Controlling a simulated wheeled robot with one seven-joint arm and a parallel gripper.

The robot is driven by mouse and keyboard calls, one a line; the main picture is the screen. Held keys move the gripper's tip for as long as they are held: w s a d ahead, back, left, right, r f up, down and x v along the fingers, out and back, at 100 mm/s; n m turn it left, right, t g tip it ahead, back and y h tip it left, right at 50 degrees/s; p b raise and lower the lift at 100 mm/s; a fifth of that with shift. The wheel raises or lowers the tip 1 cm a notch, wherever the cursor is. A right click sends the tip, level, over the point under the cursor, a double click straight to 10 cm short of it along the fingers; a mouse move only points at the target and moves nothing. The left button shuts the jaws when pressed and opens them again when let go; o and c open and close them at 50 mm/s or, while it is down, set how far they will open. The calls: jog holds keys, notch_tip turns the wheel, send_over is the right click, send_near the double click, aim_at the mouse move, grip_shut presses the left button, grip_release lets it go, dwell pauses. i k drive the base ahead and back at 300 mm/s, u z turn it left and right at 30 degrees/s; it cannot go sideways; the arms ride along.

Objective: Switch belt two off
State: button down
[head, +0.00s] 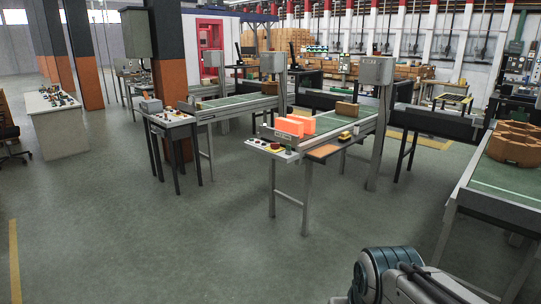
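Several conveyor belts stand ahead. The middle green belt (345,123) carries glowing orange bricks (300,125) near its front end and a brown block (347,109) farther back. A pale control panel (272,148) with small red, dark and yellowish controls sits at its front left corner. Another green belt (235,101) runs to the left, with a panel table (172,120) at its front. A third belt (500,188) at the right edge bears brown ring-shaped pieces (517,143). I cannot read which is belt two or any switch position. My gripper is out of view; only my arm shows at bottom right.
Open grey-green floor (170,235) lies in front of the belts. A white table (55,125) with small items stands at left, near a dark chair (8,130). Orange-and-dark pillars (85,75) stand behind it. A grey post box (376,71) rises beside the middle belt.

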aim_at(273, 145)
jog(key=i, duration=3.9)
jog(key=z, duration=0.3)
